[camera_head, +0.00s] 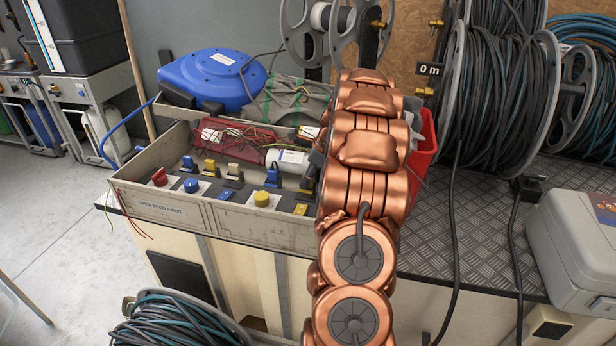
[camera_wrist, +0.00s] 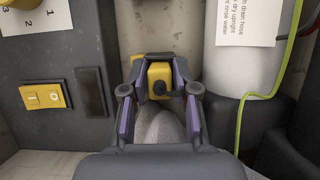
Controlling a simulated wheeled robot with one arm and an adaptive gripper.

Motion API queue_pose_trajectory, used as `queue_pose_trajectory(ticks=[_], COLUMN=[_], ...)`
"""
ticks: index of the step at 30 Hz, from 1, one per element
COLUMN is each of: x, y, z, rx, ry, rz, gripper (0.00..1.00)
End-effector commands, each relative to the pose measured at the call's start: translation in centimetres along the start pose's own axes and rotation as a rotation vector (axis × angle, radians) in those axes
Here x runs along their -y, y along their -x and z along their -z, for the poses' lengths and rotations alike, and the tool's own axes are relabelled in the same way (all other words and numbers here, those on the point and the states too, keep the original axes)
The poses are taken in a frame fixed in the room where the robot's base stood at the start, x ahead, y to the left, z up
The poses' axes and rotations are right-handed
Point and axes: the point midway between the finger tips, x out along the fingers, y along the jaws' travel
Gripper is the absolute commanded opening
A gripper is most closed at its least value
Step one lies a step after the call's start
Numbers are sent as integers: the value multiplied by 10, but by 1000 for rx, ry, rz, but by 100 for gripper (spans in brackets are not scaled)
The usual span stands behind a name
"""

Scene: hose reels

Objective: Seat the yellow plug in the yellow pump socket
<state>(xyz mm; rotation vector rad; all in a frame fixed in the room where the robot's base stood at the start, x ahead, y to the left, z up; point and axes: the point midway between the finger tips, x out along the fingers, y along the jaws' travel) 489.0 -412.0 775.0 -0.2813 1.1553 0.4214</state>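The yellow plug (camera_wrist: 159,74) shows in the wrist view as a small yellow block with a dark nub, near a pale wall. My gripper (camera_wrist: 160,92) has one finger on each side of it, the purple pads apart. I see no clear contact with the block. A grey rounded shape (camera_wrist: 160,125) lies between the fingers nearer the camera. In the head view my copper arm hides most of the gripper and the spot it reaches.
The open beige box (camera_head: 160,212) holds a red knob, blue plugs (camera_head: 272,177), a yellow knob (camera_head: 262,198) and wires. A white labelled cylinder (camera_wrist: 236,75) stands right of the fingers; a yellow rocker switch (camera_wrist: 45,96) lies left. Hose reels (camera_head: 500,90) stand at right.

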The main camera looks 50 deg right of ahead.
Motion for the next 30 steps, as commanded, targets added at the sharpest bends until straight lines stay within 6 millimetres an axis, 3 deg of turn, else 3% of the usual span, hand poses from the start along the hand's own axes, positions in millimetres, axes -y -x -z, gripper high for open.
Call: queue_pose_trajectory(ticks=[11,16,30], x=[0,1,2], y=[2,23,108], z=[0,-2,-2], rx=[0,2,2], ry=[0,0,1], rz=[2,3,5], gripper=[32,32,32])
